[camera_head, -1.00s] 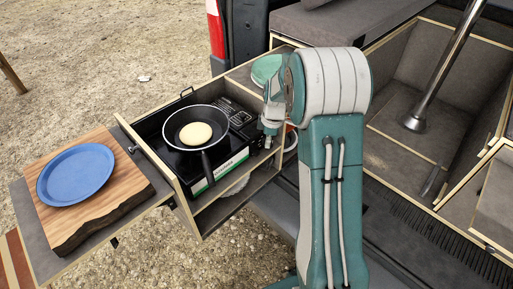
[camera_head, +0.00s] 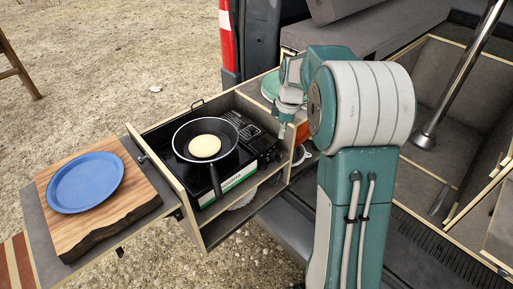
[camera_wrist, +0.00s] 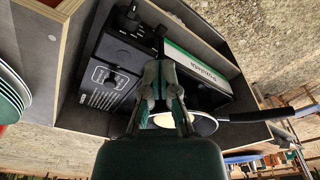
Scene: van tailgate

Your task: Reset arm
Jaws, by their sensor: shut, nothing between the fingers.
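My gripper (camera_wrist: 160,80) is shut and empty in the wrist view, its fingers in front of the stove. In the head view my arm stands at centre right, its wrist folded over the inner end of the drawer; the fingertips are hard to make out there. The black camping stove (camera_head: 222,150) sits in the pull-out drawer and also shows in the wrist view (camera_wrist: 110,75). A dark frying pan (camera_head: 184,138) on it holds a pale round pancake (camera_head: 205,146). In the wrist view the pan is partly hidden behind my gripper.
A blue plate (camera_head: 86,182) lies on a wooden board (camera_head: 140,205) on the drawer's outer leaf. Stacked green-rimmed plates (camera_wrist: 12,95) stand beside the stove. A metal pole (camera_head: 455,80) rises from the van floor at right. Gravel ground lies open at left.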

